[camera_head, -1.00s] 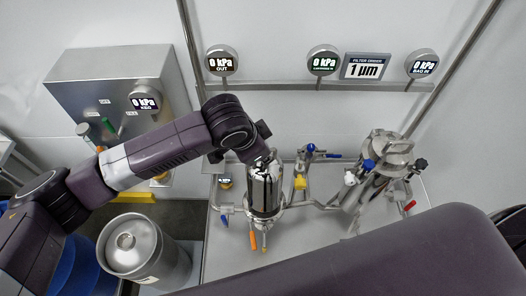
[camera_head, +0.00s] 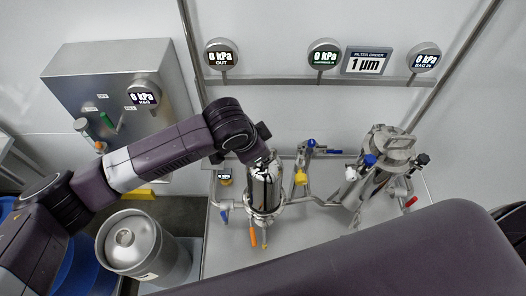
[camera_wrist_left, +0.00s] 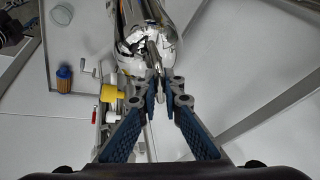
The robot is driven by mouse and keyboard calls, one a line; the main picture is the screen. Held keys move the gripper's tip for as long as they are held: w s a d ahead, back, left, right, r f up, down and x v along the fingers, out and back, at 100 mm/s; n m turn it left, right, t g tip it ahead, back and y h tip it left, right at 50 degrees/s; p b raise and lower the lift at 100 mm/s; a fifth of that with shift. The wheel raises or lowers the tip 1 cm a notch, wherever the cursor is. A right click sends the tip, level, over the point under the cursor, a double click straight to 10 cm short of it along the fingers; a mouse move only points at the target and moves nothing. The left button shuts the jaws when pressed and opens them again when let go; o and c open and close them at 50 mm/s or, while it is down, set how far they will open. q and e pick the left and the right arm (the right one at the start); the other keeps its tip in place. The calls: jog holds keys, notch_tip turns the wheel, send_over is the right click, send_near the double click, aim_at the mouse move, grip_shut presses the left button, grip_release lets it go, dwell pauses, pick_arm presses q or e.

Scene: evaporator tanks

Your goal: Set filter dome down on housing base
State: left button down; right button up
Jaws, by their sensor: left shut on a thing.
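The filter dome (camera_head: 264,192) is a shiny metal cylinder with a rounded top, upright at the middle of the head view. My left gripper (camera_head: 262,160) is at its top, shut on it. In the wrist view my left gripper's blue fingers (camera_wrist_left: 161,88) close on a thin metal part at the end of the mirror-like dome (camera_wrist_left: 150,45). The housing base (camera_head: 266,214) shows as a metal ring and fittings at the dome's lower end. I cannot tell whether the dome touches it or hovers just above. My right gripper is out of view.
A second metal housing (camera_head: 378,175) with pipes and coloured valve handles stands to the right. A steel keg (camera_head: 148,250) stands at lower left. A grey control box (camera_head: 115,85) and several gauges are on the wall. My large arm link covers the lower right.

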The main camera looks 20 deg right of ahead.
pick_arm(q)
jog(key=shift+d+f+b, duration=0.1)
jog(key=shift+f+b, duration=0.2)
jog(key=shift+f, duration=0.4)
jog(key=c, duration=2)
grip_release()
jog(key=shift+s+f, duration=0.1)
jog(key=shift+f, duration=0.1)
jog(key=shift+r, duration=0.1)
notch_tip(320, 180, up, 5)
jog(key=p, duration=0.5)
jog(key=shift+r+p, duration=0.35)
jog(key=shift+r, duration=0.65)
jog(key=shift+a, duration=0.2)
